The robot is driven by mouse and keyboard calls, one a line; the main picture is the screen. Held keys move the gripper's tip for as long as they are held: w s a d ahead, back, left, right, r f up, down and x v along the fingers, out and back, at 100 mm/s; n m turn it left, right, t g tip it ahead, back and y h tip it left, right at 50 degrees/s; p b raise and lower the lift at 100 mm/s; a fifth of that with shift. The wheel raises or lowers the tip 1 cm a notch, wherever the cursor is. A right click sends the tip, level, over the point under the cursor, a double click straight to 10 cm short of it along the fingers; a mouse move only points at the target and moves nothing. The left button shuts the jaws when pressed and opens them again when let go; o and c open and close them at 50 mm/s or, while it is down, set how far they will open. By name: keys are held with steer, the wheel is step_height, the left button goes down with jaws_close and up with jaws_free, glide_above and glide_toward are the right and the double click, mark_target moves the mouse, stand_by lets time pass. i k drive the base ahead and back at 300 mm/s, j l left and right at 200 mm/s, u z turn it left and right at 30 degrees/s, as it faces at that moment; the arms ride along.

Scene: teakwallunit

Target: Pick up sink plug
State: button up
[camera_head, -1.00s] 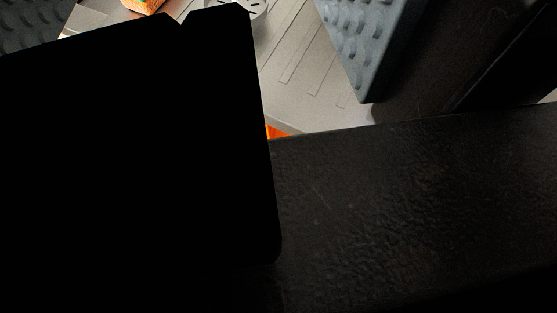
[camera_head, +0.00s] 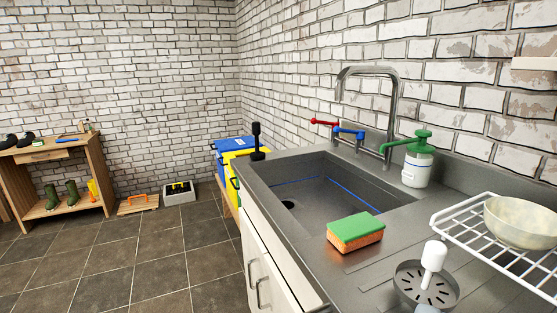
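A round dark grey slotted dish with a white upright knob (camera_head: 433,262), which looks like the sink plug, stands on the metal counter at the lower right. Its bottom edge is close to the picture's lower border. The sink (camera_head: 357,211) is a rectangular basin behind and left of it, with a dark drain hole (camera_head: 289,205). My gripper is not in view now.
A green and orange sponge (camera_head: 355,231) lies between the plug and the basin. A white wire rack (camera_head: 462,222) with a bowl (camera_head: 522,221) is at right. A tap (camera_head: 392,110), a green-topped dispenser (camera_head: 417,165) and a black upright item (camera_head: 257,145) stand around the sink.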

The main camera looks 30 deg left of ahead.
mark_target(259, 155)
steer(key=i+j, duration=0.2)
steer(key=j, duration=0.15)
steer(key=i+j+z, duration=0.1)
steer(key=i+j, duration=0.15)
steer(key=j, duration=0.15)
steer(key=i+j, duration=0.2)
steer(key=j, duration=0.2)
steer(key=i+j, duration=0.2)
steer(key=j, duration=0.2)
steer(key=i+j+z, duration=0.1)
steer(key=j, duration=0.25)
steer(key=i, duration=0.1)
